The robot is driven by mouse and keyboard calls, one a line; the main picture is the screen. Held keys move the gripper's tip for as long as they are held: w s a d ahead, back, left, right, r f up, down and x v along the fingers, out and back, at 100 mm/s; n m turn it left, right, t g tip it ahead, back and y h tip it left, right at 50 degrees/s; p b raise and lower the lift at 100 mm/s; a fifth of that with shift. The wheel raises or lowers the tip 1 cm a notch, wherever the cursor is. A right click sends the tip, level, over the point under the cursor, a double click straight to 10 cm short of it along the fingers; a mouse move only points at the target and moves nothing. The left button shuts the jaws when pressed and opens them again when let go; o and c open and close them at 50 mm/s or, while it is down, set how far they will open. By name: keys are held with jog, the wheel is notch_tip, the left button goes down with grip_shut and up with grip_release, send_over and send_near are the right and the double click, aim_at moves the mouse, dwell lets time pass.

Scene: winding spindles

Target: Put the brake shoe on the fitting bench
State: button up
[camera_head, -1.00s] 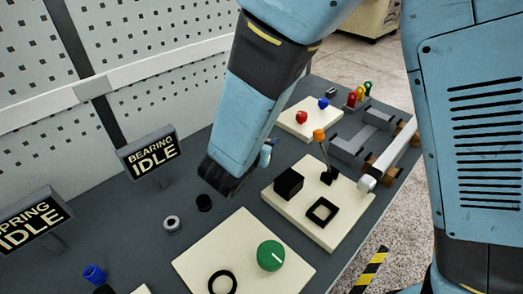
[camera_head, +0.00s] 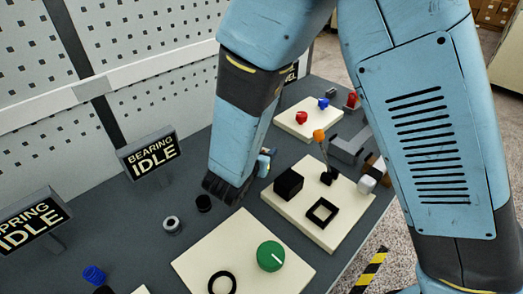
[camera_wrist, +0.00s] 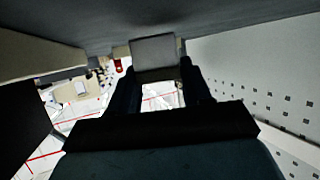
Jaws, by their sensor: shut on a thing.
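My gripper (camera_wrist: 156,72) shows in the wrist view, its two dark fingers shut on a plain grey block. This block (camera_wrist: 153,50) may be the brake shoe; its full shape is hidden. In the head view my forearm hides the jaws and what they hold. A dark grey bench (camera_head: 205,245) runs through the head view. I cannot tell whether it is the fitting bench, as no sign in view names it.
The bench holds a pale board with a green knob (camera_head: 271,256), another with a black block (camera_head: 288,183) and an orange-topped lever (camera_head: 319,136), and a small grey ring (camera_head: 172,224). Two IDLE signs, one for bearing (camera_head: 150,155), stand before the perforated wall (camera_head: 155,95).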

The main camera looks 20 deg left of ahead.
jog(key=shift+s+d+f, duration=0.1)
jog(key=shift+d+f, duration=0.05)
jog(key=shift+f, duration=0.3)
jog(key=o, duration=1.2)
jog(key=shift+s+f, duration=0.1)
jog(key=shift+f, duration=0.05)
jog(key=shift+r, duration=0.5)
jog(key=v, duration=1.2)
jog(key=shift+r, duration=0.25)
jog(key=shift+w, duration=0.25)
